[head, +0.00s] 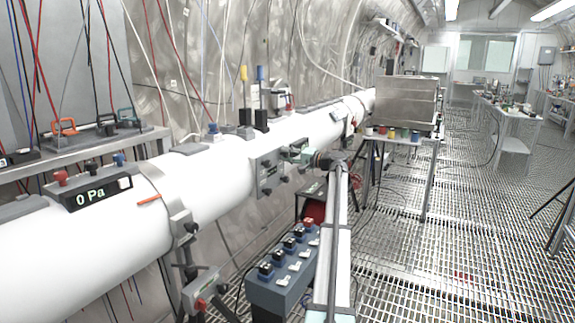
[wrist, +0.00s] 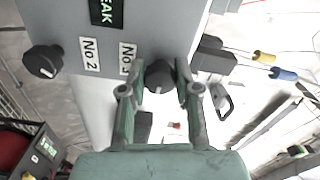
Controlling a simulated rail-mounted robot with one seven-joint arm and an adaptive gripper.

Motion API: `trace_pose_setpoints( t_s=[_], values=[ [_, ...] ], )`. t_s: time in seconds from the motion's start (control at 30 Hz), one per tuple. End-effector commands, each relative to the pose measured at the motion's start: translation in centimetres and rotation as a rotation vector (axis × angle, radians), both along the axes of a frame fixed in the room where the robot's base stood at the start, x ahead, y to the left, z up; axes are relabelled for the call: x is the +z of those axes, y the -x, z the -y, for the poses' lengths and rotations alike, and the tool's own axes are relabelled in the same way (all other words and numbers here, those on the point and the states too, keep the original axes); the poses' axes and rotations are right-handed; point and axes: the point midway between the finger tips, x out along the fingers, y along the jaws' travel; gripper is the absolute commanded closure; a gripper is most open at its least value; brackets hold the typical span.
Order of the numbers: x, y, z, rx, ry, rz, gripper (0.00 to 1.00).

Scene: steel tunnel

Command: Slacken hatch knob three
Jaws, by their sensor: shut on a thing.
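In the wrist view a grey hatch panel (wrist: 155,28) carries a dark display ending in "EAK" and white labels. My gripper (wrist: 160,82) is shut on a black round knob (wrist: 159,73), one finger on each side. The label (wrist: 127,57) beside this knob reads "No" with its number hard to read, partly behind a finger. A second black knob (wrist: 42,62) sits to the left, near the label "No 2" (wrist: 90,54). In the head view the hatch panel (head: 266,174) is on the side of the white pipe, with my gripper (head: 303,156) at its right.
A blue-grey switch box (head: 281,268) stands below the pipe, left of my arm. A pressure display (head: 98,193) on the pipe reads 0 Pa. A table with a metal box (head: 407,100) and small jars stands beyond my arm. The grated floor to the right is largely clear.

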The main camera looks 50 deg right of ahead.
Motion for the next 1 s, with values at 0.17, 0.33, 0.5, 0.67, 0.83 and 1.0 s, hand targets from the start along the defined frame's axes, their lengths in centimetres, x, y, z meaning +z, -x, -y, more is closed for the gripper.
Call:
trace_pose_setpoints(
  t_s=[0.17, 0.33, 0.5, 0.67, 0.83, 1.0],
  values=[
    [-0.49, -0.11, 0.03, 0.0, 0.168, 0.027, 1.0],
    [-0.5, -0.11, 0.05, 0.0, 0.327, 0.05, 1.0],
    [-0.56, -0.12, 0.08, 0.0, 0.488, 0.073, 1.0],
    [-0.5, -0.11, 0.08, 0.0, 0.636, 0.095, 1.0],
    [-0.48, -0.12, 0.1, 0.0, 0.778, 0.115, 1.0],
    [-0.32, -0.11, 0.09, 0.0, 0.892, 0.133, 1.0]
  ],
)
